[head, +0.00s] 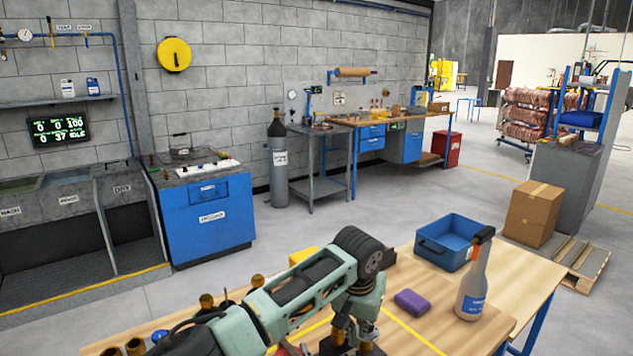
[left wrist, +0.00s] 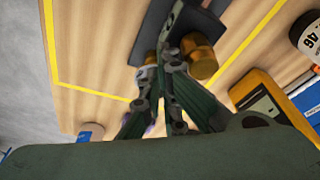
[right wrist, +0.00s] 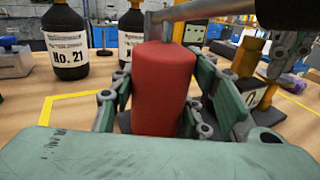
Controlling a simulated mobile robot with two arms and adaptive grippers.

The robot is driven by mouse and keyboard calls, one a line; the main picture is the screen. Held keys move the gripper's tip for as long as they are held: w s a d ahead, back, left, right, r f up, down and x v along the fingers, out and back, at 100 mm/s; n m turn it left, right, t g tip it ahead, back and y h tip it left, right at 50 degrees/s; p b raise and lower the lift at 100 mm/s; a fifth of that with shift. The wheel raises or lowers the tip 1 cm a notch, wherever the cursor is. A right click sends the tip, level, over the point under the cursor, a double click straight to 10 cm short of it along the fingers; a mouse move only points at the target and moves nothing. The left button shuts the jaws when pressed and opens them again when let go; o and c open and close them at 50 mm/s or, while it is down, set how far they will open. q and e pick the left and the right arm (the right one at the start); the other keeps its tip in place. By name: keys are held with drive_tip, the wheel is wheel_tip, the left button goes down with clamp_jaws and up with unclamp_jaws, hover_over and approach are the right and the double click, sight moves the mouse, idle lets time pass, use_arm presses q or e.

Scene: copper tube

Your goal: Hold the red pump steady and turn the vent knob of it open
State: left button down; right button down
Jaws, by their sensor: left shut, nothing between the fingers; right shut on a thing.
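The red pump body (right wrist: 163,92) stands upright in the right wrist view, between the fingers of my right gripper (right wrist: 160,82), which is shut on it. A grey metal bar (right wrist: 190,12) crosses above its top. My left gripper (left wrist: 172,55) is shut and empty; its fingertips are beside a brass cylindrical part (left wrist: 201,58) over a dark base. In the head view the left gripper (head: 347,334) points down at the table, and it also shows at the upper right of the right wrist view (right wrist: 290,50). I cannot make out the vent knob for certain.
A black bottle labelled No. 21 (right wrist: 66,45) stands behind the pump. Yellow tape lines mark the tabletop.

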use_arm(q)
drive_tip(key=shift+s+d+f, duration=0.15)
drive_tip(key=shift+s+d, duration=0.5)
drive_tip(key=shift+d, duration=0.25)
use_arm(e)
drive_tip(key=shift+s+a+r, duration=0.15)
drive_tip(key=shift+a, duration=0.25)
use_arm(q)
drive_tip(key=shift+d, duration=0.25)
use_arm(e)
drive_tip(key=shift+d, duration=0.15)
use_arm(q)
drive_tip(key=shift+a+f, duration=0.1)
drive_tip(key=shift+s, duration=0.3)
use_arm(e)
drive_tip(key=shift+d, duration=0.1)
use_arm(q)
drive_tip(key=w+v, duration=0.1)
drive_tip(key=v, duration=0.5)
drive_tip(key=shift+w+r, duration=0.3)
drive_tip(key=shift+w, duration=0.05)
